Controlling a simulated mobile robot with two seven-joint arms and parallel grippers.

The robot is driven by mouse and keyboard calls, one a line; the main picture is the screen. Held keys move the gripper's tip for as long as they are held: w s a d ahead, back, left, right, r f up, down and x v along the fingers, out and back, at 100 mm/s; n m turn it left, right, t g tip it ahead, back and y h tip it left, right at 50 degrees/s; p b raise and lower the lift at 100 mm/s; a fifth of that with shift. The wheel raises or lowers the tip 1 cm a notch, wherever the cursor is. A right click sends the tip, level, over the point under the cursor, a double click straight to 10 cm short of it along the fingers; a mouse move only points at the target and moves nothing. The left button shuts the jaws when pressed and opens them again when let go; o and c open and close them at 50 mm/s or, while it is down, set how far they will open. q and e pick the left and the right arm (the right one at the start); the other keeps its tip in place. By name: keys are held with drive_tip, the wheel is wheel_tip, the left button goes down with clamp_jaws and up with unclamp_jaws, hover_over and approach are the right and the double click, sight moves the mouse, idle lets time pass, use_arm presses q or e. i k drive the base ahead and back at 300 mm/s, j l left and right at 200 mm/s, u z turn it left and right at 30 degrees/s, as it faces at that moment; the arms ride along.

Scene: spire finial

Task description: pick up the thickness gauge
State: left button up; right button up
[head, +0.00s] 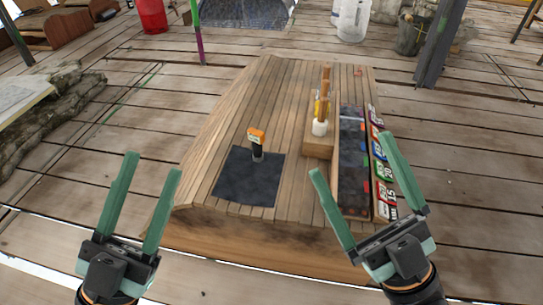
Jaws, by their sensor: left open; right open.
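A small upright device with an orange head and a dark body, which looks like the thickness gauge (257,139), stands on a dark square mat (236,188) on the wooden bench. Its lower end meets a small grey piece on the mat. My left gripper (152,164) is open and empty, to the left of the gauge and nearer to me. My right gripper (351,155) is open and empty, to the right of the gauge. Neither gripper touches the gauge.
A wooden holder (318,147) with brushes and a white cup (320,128) stands right of the mat. Beside it are a dark tray (352,180) and a row of coloured labelled items (376,140). A dark post (437,50) rises at the right. The bench's left part is clear.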

sight(257, 137)
drive_tip(key=i+j+u, duration=0.2)
drive_tip(key=i, duration=0.3)
drive_tip(key=i+j+u, duration=0.15)
drive_tip(key=i+j, duration=0.15)
drive_tip(key=i, duration=0.2)
